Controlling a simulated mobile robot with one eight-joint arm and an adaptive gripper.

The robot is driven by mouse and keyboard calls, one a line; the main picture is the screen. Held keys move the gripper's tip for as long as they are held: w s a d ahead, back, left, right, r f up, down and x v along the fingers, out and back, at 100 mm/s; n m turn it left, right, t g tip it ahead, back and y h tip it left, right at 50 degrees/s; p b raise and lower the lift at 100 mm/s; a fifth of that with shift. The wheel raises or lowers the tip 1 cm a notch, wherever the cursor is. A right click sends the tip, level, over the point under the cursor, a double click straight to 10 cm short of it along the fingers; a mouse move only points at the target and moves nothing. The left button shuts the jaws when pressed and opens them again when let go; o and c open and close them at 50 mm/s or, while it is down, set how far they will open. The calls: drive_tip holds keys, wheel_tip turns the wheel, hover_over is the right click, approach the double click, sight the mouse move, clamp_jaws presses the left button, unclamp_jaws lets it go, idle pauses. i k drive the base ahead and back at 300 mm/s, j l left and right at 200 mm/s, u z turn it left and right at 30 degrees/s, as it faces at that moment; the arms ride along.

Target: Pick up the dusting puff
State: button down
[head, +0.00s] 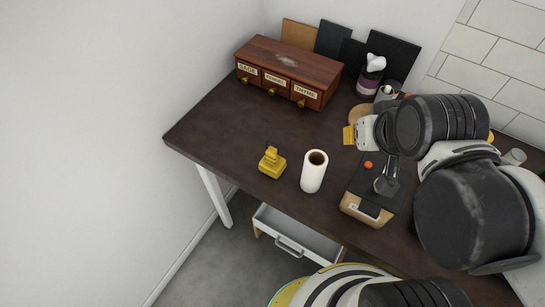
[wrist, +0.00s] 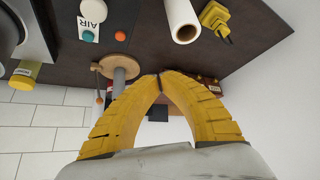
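A white, soft-looking lump (head: 375,62) sits on top of a dark purple jar (head: 368,84) at the back of the table, in front of black boards. It is the thing in view most like a dusting puff, but it is too small to be sure. I cannot make it out in the wrist view. My gripper (head: 348,135) is over the table, in front of and a little left of the jar, apart from it. In the wrist view its yellow fingers (wrist: 158,77) meet at the tips, with nothing visible between them.
A wooden drawer box (head: 290,70) stands at the back left. A white roll (head: 314,172) and a yellow object (head: 272,162) stand near the front edge. A black-topped device (head: 372,190) lies below my arm. The table's left part is clear.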

sight(272, 165)
drive_tip(key=j+z, duration=0.2)
drive_tip(key=j, duration=0.3)
drive_tip(key=k+j+z, duration=0.15)
drive_tip(key=j, duration=0.35)
drive_tip(key=k+j+z, duration=0.2)
drive_tip(key=j, duration=0.25)
drive_tip(key=i+j, duration=0.05)
drive_tip(key=i, duration=0.05)
